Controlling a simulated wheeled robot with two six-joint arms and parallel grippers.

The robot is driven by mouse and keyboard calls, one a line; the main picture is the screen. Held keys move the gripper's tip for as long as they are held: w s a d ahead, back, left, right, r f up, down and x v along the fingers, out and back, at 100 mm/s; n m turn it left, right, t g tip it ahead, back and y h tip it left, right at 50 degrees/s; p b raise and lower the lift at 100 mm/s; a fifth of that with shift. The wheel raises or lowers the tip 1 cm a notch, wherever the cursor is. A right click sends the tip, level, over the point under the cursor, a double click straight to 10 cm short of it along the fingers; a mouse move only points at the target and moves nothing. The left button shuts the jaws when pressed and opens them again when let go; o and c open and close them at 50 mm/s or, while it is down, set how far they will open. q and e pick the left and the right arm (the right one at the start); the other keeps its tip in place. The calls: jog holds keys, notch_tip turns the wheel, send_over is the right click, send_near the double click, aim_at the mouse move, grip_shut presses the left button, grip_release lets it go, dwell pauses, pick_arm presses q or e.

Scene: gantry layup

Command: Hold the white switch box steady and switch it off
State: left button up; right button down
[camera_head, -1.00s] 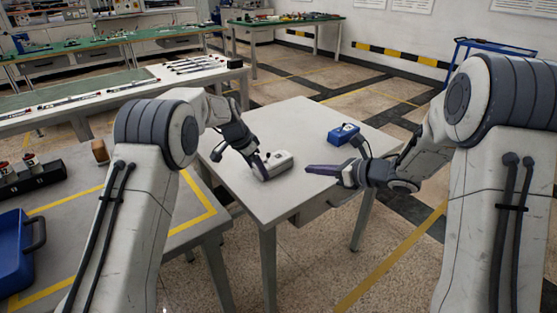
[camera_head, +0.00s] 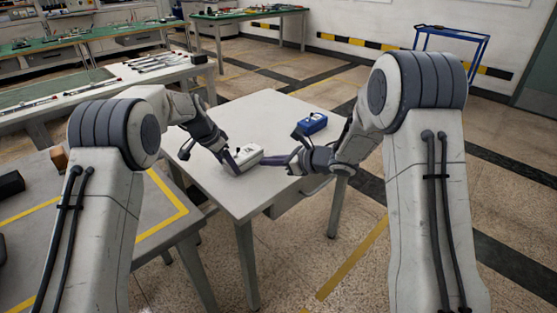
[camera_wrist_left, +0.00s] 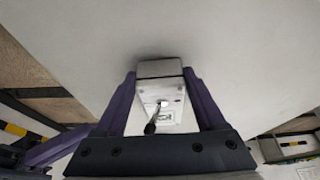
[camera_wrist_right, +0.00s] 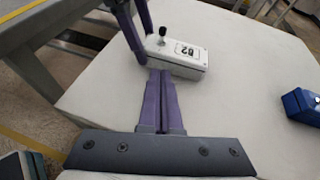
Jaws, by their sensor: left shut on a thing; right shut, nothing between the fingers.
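The white switch box (camera_head: 250,153) lies on the grey table near its front edge. It also shows in the left wrist view (camera_wrist_left: 160,92) and the right wrist view (camera_wrist_right: 187,58), where a dark label and a black toggle lever (camera_wrist_right: 162,34) show on top. My left gripper (camera_head: 234,161) is shut on the box, one finger along each side (camera_wrist_left: 159,74). My right gripper (camera_head: 264,160) is shut and empty. Its fingertips (camera_wrist_right: 161,72) point at the box's near side, below the lever in the picture; whether they touch it I cannot tell.
A blue box (camera_head: 313,123) stands further back on the same table (camera_head: 262,108), to the right. The tabletop between the boxes is clear. A grey workbench (camera_head: 165,235) with yellow tape stands to the left. A blue cart (camera_head: 450,52) stands by the back wall.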

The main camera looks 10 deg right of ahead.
aim_at(237, 153)
jog(key=x, duration=0.4)
jog(key=shift+s, duration=0.1)
jog(key=shift+w+a+r, duration=0.55)
jog(key=shift+w+a, duration=0.2)
jog(key=shift+a, duration=0.1)
jog(key=shift+w+a+r, duration=0.2)
jog(key=shift+w+a, duration=0.2)
jog(key=shift+a, duration=0.1)
jog(key=shift+a+r+g+h, duration=0.2)
jog(key=shift+r+g+h, duration=0.05)
jog(key=shift+g+h, duration=0.15)
jog(key=shift+w+r, duration=0.15)
jog(key=shift+w, duration=0.05)
jog(key=shift+w+a+r, duration=0.7)
jog(key=shift+w+r, duration=0.1)
jog(key=shift+w, duration=0.1)
jog(key=shift+r, duration=0.1)
